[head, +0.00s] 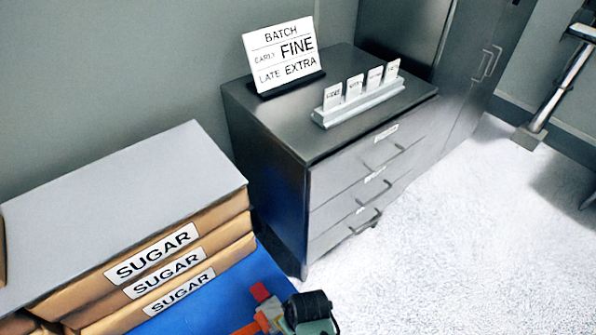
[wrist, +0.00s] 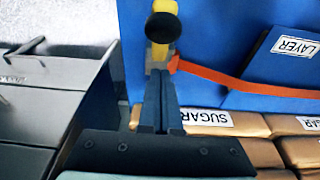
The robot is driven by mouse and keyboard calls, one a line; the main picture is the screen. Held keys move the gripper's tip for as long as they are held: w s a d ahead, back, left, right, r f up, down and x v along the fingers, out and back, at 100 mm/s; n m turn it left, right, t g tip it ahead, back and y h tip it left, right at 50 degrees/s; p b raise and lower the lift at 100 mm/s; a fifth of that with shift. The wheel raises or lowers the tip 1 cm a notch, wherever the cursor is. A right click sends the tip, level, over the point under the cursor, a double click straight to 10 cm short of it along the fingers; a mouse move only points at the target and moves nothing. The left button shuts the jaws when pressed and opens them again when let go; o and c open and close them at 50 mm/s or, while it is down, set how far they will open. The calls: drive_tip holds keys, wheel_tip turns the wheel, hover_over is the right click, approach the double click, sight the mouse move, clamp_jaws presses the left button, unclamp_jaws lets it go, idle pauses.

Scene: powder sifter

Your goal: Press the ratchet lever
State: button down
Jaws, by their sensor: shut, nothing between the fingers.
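In the wrist view, what looks like the ratchet lever is a yellow handle (wrist: 160,51) with a round black end (wrist: 162,28), against a blue surface. An orange strap (wrist: 240,86) runs from beside it to the right. My gripper (wrist: 158,74) is shut and empty. Its fingers point up the picture, and their tips overlap the lower end of the yellow handle. I cannot tell whether they touch it. In the head view, a black rounded part (head: 308,304) and orange pieces (head: 268,315) show at the bottom edge, cut off; my gripper is not clear there.
Sugar packs (head: 150,262) lie stacked under a grey board (head: 120,200) on a blue base (head: 225,290). A grey drawer cabinet (head: 265,135) stands behind, holding a batch sign (head: 281,55) and a card rack (head: 358,101). A layer label (wrist: 296,46) shows in the wrist view.

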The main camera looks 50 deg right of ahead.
drive_tip(key=shift+s+a+f, duration=0.1)
drive_tip(key=shift+s+f, duration=0.25)
drive_tip(key=shift+f, duration=0.3)
drive_tip(key=shift+s+a+f, duration=0.1)
drive_tip(key=shift+s+f, duration=0.2)
drive_tip(key=shift+f, duration=0.4)
drive_tip(key=shift+s+a+f, duration=0.1)
drive_tip(key=shift+s+f, duration=0.25)
drive_tip(key=shift+f, duration=0.3)
